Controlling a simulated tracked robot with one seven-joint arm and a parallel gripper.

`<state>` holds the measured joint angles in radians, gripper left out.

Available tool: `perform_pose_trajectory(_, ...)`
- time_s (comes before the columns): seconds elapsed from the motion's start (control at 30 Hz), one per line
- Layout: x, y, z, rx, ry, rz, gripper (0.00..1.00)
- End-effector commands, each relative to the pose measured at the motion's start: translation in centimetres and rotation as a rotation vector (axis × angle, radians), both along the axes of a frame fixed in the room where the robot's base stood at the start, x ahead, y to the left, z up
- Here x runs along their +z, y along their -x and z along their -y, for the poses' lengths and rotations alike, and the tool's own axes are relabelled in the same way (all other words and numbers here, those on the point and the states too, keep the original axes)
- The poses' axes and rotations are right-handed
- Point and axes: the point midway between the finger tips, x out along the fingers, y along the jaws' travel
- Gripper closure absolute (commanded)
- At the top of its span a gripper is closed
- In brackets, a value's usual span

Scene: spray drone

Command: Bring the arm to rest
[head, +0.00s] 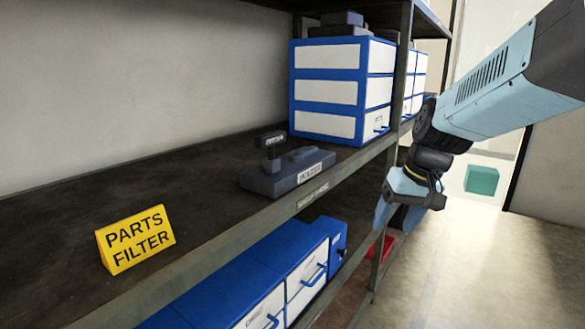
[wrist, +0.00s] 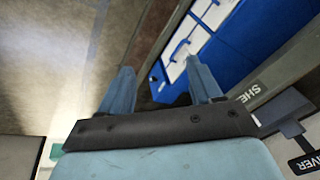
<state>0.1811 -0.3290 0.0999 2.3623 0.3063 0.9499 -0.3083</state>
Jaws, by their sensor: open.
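My gripper (head: 402,218) hangs at the right in the head view, at the end of my light blue arm, in front of the shelf rack's edge. In the wrist view my gripper (wrist: 160,88) shows two blue fingers spread apart with nothing between them. It is open and empty. Beyond the fingers lie the floor and the rack's lower part. It does not appear to touch anything.
A metal shelf (head: 60,215) holds a yellow "PARTS FILTER" sign (head: 137,239), a dark grey device (head: 287,174) and a blue-white drawer cabinet (head: 328,92). More blue drawers (head: 270,275) stand below. Floor (head: 470,270) at the right is clear; a teal box (head: 481,181) lies farther back.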

Motion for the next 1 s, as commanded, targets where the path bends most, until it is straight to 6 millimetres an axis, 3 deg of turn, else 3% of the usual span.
perform_pose_trajectory(0.5,4.3,8.6,1.9,-0.086,0.155,0.236,0.36)
perform_pose_trajectory(0.7,4.8,10.1,2.5,-0.106,0.172,0.283,0.36)
perform_pose_trajectory(1.0,4.8,10.3,2.6,-0.111,0.174,0.290,0.38)
